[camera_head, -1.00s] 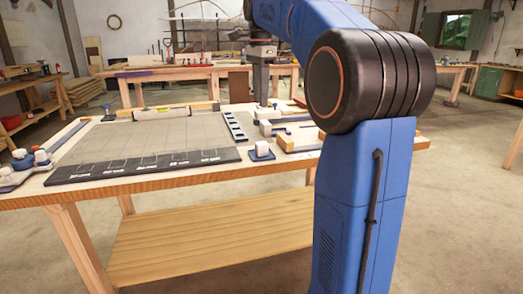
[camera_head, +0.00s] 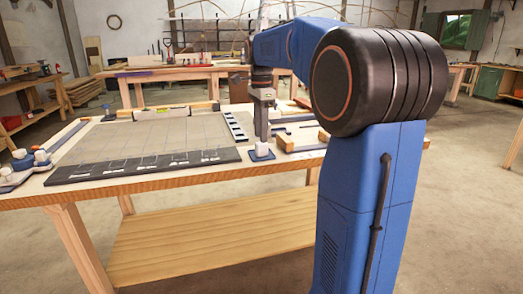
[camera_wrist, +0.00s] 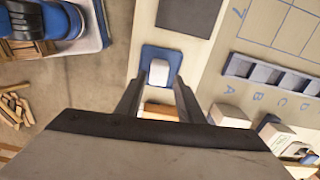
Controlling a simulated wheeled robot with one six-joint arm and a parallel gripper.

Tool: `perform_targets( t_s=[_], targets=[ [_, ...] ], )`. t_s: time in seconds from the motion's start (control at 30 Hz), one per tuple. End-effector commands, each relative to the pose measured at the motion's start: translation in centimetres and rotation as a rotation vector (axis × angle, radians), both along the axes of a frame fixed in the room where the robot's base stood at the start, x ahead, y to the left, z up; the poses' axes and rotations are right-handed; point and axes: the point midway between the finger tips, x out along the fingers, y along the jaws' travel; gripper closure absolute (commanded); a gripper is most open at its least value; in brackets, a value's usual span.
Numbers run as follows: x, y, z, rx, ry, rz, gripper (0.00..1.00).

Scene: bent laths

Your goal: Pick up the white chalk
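A short white piece that looks like the chalk (camera_wrist: 159,72) sits in a small blue holder (camera_wrist: 147,54) near the table's front edge. In the head view the white piece (camera_head: 262,147) shows just below my gripper (camera_head: 262,136). In the wrist view my gripper (camera_wrist: 159,84) is open, with its two dark fingers apart and pointing toward the chalk. The chalk appears between or just beyond the fingertips. I cannot tell how much height is left between them. Nothing is held.
A gridded board (camera_head: 150,135) with a dark front strip (camera_head: 140,166) lies left of the holder. Wooden blocks (camera_head: 305,140) lie to the right. Other white pieces on a blue stand (camera_head: 20,163) are at the far left.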

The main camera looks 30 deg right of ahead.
Motion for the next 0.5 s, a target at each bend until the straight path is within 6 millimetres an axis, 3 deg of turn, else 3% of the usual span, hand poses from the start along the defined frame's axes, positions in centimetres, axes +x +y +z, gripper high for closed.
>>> perform_targets(
  t_s=[0.33,0.5],
  targets=[
    [-0.2,-0.1,-4.0,0.000,0.002,0.000,0.66],
    [-0.2,-0.1,-5.1,0.000,0.000,0.000,0.66]
  ],
)
